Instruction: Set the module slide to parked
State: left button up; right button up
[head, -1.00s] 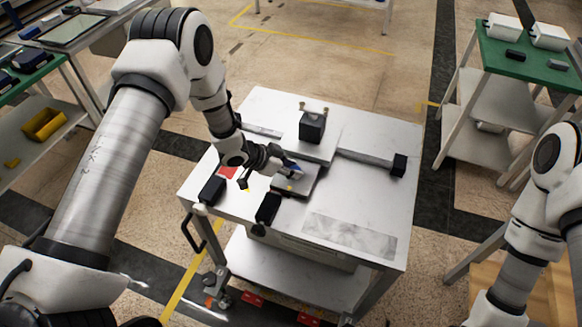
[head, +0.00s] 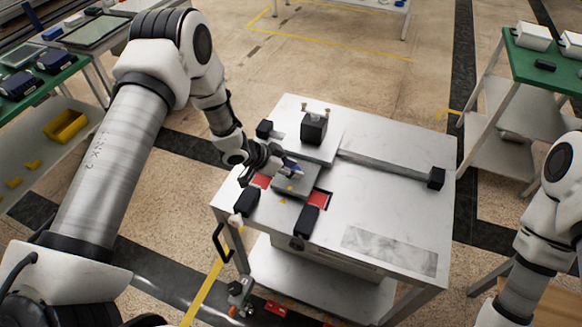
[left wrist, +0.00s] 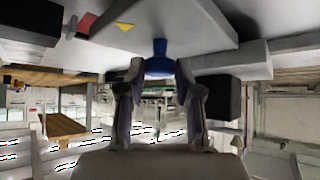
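The module slide is a grey plate (head: 297,184) with a yellow mark, on a track on the white cart top. Red patches show at its left (head: 262,181) and right (head: 320,199). Black blocks stand at the track's near side, left (head: 247,201) and right (head: 307,221). The slide sits between the two ends, touching neither as far as I can tell. My left gripper (head: 295,169) is at the slide's blue knob, with its fingers closed on either side of the knob (left wrist: 158,66) in the left wrist view. My right gripper is out of frame.
A black block with two small posts (head: 313,127) stands on a raised plate behind the slide. A long rail (head: 390,167) runs right to a black end block (head: 437,178). Green-topped benches stand left and right.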

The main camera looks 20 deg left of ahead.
pick_arm(q)
jog(key=shift+o, duration=1.2)
jog(key=shift+w+a, duration=0.1)
jog(key=shift+a, duration=0.1)
jog(key=shift+a+f, duration=0.1)
jog(key=shift+a, duration=0.2)
jog(key=shift+r, duration=0.25)
jog(key=v, duration=1.1)
jog(key=shift+a, duration=0.25)
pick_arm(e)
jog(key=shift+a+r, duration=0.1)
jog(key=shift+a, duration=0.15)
pick_arm(q)
jog(key=shift+r, duration=0.1)
